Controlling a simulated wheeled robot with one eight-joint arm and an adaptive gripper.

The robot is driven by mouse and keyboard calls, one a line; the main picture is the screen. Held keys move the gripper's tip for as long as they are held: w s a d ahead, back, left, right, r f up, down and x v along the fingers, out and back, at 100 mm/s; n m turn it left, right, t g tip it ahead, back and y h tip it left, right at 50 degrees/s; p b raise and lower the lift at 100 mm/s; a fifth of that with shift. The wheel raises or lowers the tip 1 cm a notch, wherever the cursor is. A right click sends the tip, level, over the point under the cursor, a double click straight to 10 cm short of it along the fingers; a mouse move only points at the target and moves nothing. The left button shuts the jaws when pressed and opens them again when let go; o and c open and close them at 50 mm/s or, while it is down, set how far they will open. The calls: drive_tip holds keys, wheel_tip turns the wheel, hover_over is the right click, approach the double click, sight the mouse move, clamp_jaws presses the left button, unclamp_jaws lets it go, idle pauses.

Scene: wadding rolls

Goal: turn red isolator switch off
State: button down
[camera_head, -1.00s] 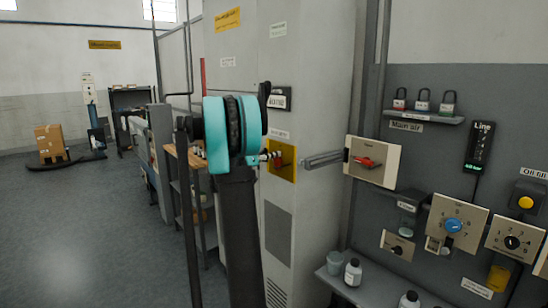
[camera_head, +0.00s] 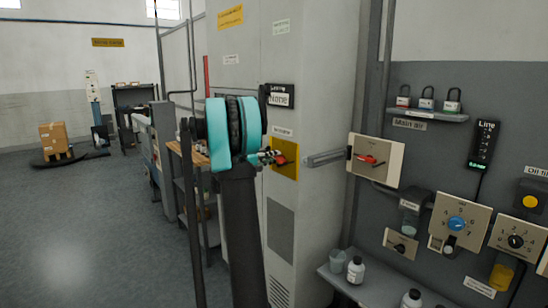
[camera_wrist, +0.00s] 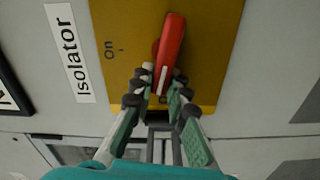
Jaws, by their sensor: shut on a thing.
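The red isolator switch (camera_wrist: 171,40) is a long red handle with a white line on a yellow plate (camera_wrist: 215,50). In the wrist view it stands nearly upright, leaning a little right at the top. "On" is printed left of it, and another mark below is mostly hidden by the fingers. An "Isolator" label is on the left. My gripper (camera_wrist: 157,88) is shut on the handle's lower end, with fingers on both sides. In the head view my gripper (camera_head: 268,157) is at the switch (camera_head: 281,160) on the grey cabinet's yellow plate (camera_head: 291,172).
Another red rotary switch (camera_head: 368,160) on a beige box is to the right, with a grey bar (camera_head: 325,158) between. A wall panel holds dials, padlocks and a lit "Line" device (camera_head: 483,145). Bottles stand on a low shelf (camera_head: 375,291). Open floor lies left.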

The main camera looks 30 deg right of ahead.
drive_tip(key=shift+f+n, duration=0.3)
drive_tip(key=shift+n, duration=0.8)
drive_tip(key=c, duration=1.5)
unclamp_jaws()
drive_tip(key=a, duration=1.2)
drive_tip(key=shift+s, duration=0.4)
